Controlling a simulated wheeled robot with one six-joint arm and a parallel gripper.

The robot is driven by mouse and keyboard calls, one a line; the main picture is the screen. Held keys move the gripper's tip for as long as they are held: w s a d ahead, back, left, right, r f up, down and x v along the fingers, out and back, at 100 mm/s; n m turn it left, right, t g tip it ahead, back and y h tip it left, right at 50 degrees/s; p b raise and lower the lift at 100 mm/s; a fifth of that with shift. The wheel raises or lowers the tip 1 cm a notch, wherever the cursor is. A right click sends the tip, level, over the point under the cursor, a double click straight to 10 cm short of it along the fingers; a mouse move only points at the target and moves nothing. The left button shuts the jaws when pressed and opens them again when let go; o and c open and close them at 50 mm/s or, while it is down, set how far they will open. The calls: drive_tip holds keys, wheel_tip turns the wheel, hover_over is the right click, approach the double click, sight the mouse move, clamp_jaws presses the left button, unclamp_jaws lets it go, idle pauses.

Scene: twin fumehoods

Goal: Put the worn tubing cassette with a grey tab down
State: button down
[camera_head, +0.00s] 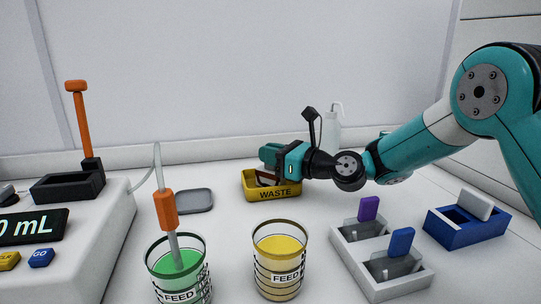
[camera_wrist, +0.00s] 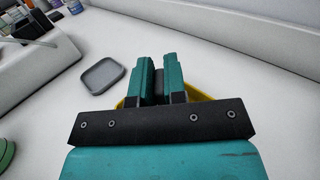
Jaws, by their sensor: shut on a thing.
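My gripper (camera_head: 270,158) is over the yellow bin marked WASTE (camera_head: 272,194), with its jaws low near the bin's rim. In the wrist view my gripper (camera_wrist: 158,62) is shut on a narrow dark grey piece, the worn tubing cassette's tab (camera_wrist: 159,84). In the head view a dark, brownish part, seemingly the cassette (camera_head: 265,180), shows below the jaws at the bin's opening. The jaws and bin wall hide most of it. I cannot tell whether it touches the bin's floor. The bin's yellow edge (camera_wrist: 200,93) shows behind the fingers.
A grey tray (camera_head: 194,201) lies left of the bin. Green (camera_head: 178,272) and yellow (camera_head: 279,265) FEED beakers stand in front. A pale holder (camera_head: 350,262) with purple- and blue-tabbed cassettes and a blue box (camera_head: 462,232) with a light-tabbed piece are right.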

drive_tip(key=c, duration=1.2)
unclamp_jaws()
drive_tip(key=shift+f, duration=0.1)
drive_tip(key=shift+o, duration=0.2)
drive_tip(key=shift+r, duration=0.25)
drive_tip(key=v, duration=0.7)
drive_tip(key=shift+s+d+b, duration=0.15)
drive_tip(key=shift+d+b, duration=0.1)
drive_tip(key=shift+b, duration=0.1)
